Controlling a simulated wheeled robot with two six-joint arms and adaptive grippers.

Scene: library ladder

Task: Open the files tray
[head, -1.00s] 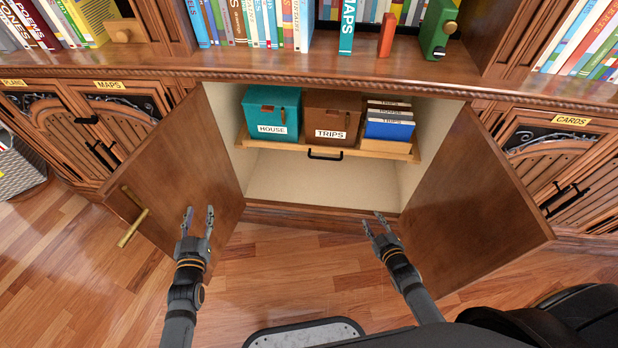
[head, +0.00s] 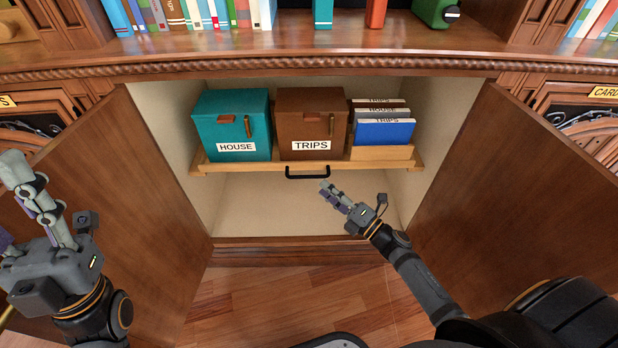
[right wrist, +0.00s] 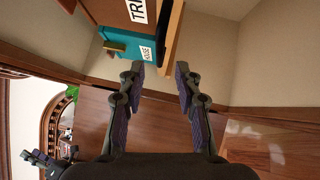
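The files tray (head: 232,166) is a light wooden pull-out shelf inside the open cabinet. It carries a teal HOUSE box (head: 231,122), a brown TRIPS box (head: 312,118) and upright files in a wooden holder (head: 383,153). A black bar handle (head: 307,176) is on its front edge. My right gripper (head: 328,188) is just below and right of the handle, not visibly touching it. Its fingers stand apart and empty in the right wrist view (right wrist: 159,72). My left gripper (head: 12,205) is at the left edge, partly cut off, its fingers apart and empty, away from the tray.
Both cabinet doors stand open, the left door (head: 130,190) and the right door (head: 530,200) flanking the opening. The compartment floor (head: 270,215) under the tray is empty. Books line the shelf above. The wooden floor (head: 290,295) in front is clear.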

